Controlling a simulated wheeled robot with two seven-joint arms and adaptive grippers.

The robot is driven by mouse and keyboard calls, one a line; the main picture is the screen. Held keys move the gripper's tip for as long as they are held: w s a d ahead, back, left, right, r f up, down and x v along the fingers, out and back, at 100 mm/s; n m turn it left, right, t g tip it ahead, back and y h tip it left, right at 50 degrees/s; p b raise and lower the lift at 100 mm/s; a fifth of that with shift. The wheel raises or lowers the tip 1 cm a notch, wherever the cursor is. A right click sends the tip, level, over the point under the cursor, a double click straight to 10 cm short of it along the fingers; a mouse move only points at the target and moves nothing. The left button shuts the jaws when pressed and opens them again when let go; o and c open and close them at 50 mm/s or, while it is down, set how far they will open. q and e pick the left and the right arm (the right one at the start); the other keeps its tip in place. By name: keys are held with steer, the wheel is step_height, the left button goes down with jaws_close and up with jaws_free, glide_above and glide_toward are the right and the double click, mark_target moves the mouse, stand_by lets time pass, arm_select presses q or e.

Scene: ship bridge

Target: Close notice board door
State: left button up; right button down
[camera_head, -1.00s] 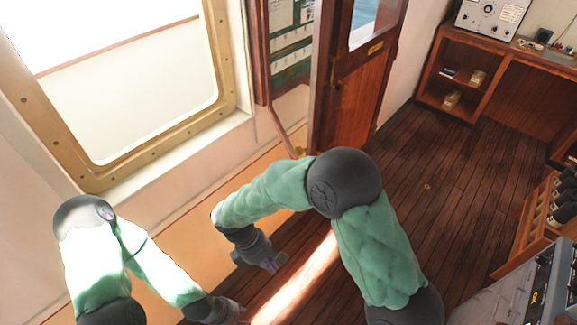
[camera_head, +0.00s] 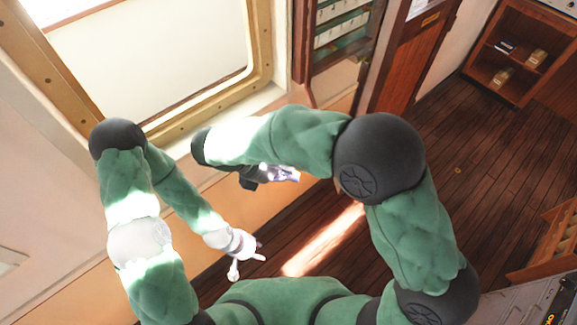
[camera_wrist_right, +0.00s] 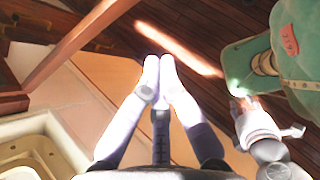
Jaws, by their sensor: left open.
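The notice board (camera_head: 340,30) is on the wall at the top of the head view, with papers behind a dark wooden frame. Its glazed door (camera_head: 338,84) appears to stand open, swung out from the wall; its far edge is hard to make out. A brown wooden bar, probably the door's frame (camera_wrist_right: 78,44), crosses the upper left of the right wrist view. My right gripper (camera_head: 284,174) is below the board, apart from the door and empty. Its fingertips (camera_wrist_right: 159,66) are together in the wrist view. My left gripper (camera_head: 247,256) is lower, open and empty.
A window with a brass frame (camera_head: 262,60) is left of the board. A wooden cabin door (camera_head: 415,65) stands just right of it. Shelves (camera_head: 513,55) are at the far right. The plank floor (camera_head: 455,150) between is clear.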

steer(key=w+d+f+p, duration=0.1)
steer(key=d+f, duration=0.3)
steer(key=d, duration=0.4)
steer(key=shift+w+d+f, duration=0.25)
steer(key=shift+w+f, duration=0.05)
steer(key=shift+w, duration=0.1)
